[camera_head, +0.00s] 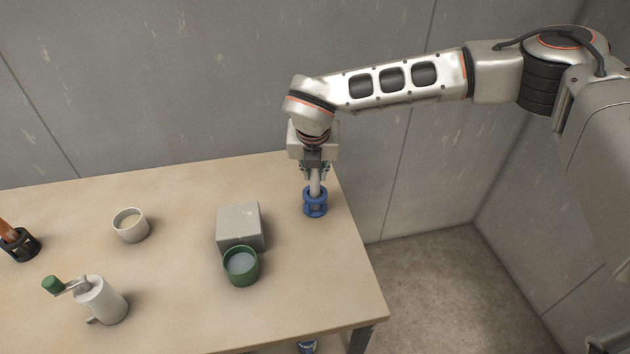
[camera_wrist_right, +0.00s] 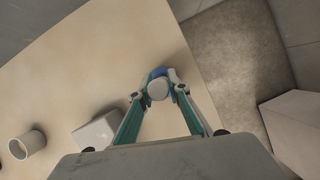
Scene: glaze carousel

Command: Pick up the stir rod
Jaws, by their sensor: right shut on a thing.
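The stir rod (camera_head: 315,183) is a pale, light-grey rod standing upright in a blue holder (camera_head: 315,206) near the table's right edge. My right gripper (camera_head: 314,176) points down over the holder, with its fingers shut on the upper part of the rod. In the right wrist view the rod's round end (camera_wrist_right: 158,89) sits between the two fingertips, with a bit of the blue holder (camera_wrist_right: 158,72) behind it. The rod's lower end is hidden by the holder. My left gripper is not in view.
A grey block (camera_head: 239,226) and a green cup (camera_head: 241,266) stand left of the holder. Farther left are a cream cup (camera_head: 130,225), a white grinder-like pot with a green knob (camera_head: 100,300) and a black holder (camera_head: 20,245). A wall stands behind the table (camera_head: 180,190).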

